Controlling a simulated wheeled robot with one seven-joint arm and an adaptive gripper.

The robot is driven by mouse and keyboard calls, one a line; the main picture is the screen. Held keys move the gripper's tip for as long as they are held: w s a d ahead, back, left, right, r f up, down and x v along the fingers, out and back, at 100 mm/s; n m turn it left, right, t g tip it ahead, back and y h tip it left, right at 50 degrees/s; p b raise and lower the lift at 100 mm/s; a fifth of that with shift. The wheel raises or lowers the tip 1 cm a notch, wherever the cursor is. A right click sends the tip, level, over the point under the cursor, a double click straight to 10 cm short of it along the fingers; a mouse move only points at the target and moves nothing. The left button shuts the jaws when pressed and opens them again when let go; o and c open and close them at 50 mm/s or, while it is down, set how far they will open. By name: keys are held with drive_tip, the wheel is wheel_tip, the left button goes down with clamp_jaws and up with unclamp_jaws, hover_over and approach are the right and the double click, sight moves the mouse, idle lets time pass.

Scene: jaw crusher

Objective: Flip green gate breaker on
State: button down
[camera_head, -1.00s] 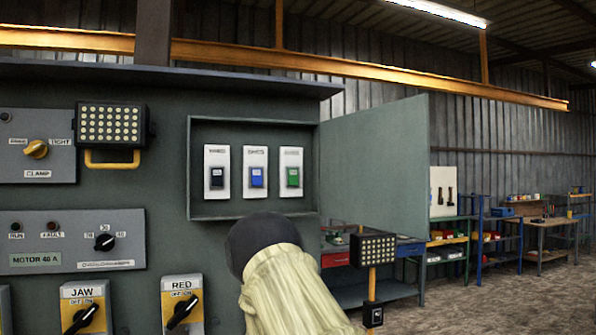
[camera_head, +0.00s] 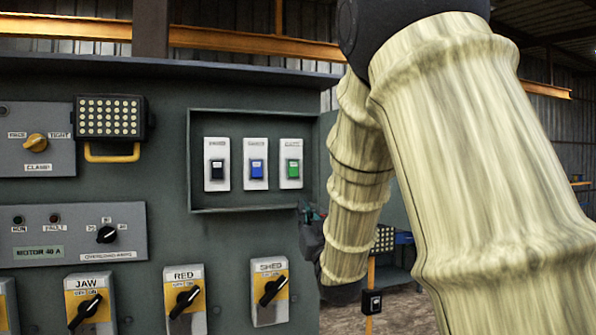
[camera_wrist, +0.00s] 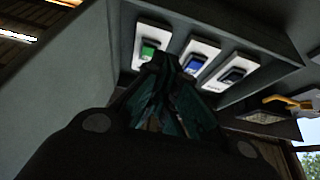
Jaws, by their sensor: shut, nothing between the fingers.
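The green breaker (camera_head: 292,169) is the rightmost of three breakers in a recessed box; its label is too blurred to read. It also shows in the wrist view (camera_wrist: 149,49), just beyond and left of my fingertips. The blue breaker (camera_head: 257,168) is in the middle and the black breaker (camera_head: 217,169) is at left. In the wrist view my gripper (camera_wrist: 165,62) is shut and empty, its tips pointing at the breaker row near the green and blue ones. I cannot tell whether it touches either. In the head view the gripper is low right of the box, mostly hidden by my arm.
The box has a raised rim (camera_head: 250,209) around the breakers. Rotary switches such as SHED (camera_head: 270,289) sit below. A lamp with a yellow handle (camera_head: 112,153) hangs left.

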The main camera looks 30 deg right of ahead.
sight(297, 164)
wheel_tip(297, 164, up, 7)
drive_tip(key=s+d+t, duration=0.1)
drive_tip(key=s, duration=0.1)
drive_tip(key=shift+s+h, duration=0.3)
drive_tip(key=shift+d+r, duration=0.1)
drive_tip(key=shift+r, duration=0.05)
drive_tip(key=shift+w+f+p+x, duration=0.2)
drive_tip(key=shift+f+p+x, duration=0.15)
drive_tip(key=shift+p+x, duration=1.5)
drive_tip(key=shift+w+f+p+x, duration=0.3)
drive_tip(key=shift+p+x, duration=0.8)
drive_tip(key=shift+x, duration=1.35)
drive_tip(key=shift+w+f+p+x, duration=0.15)
drive_tip(key=shift+f+p+x, duration=0.2)
drive_tip(key=shift+p+x, duration=1.45)
drive_tip(key=shift+w+d+r+b, duration=0.1)
drive_tip(key=shift+w+d+b, duration=0.05)
drive_tip(key=shift+w+b, duration=0.15)
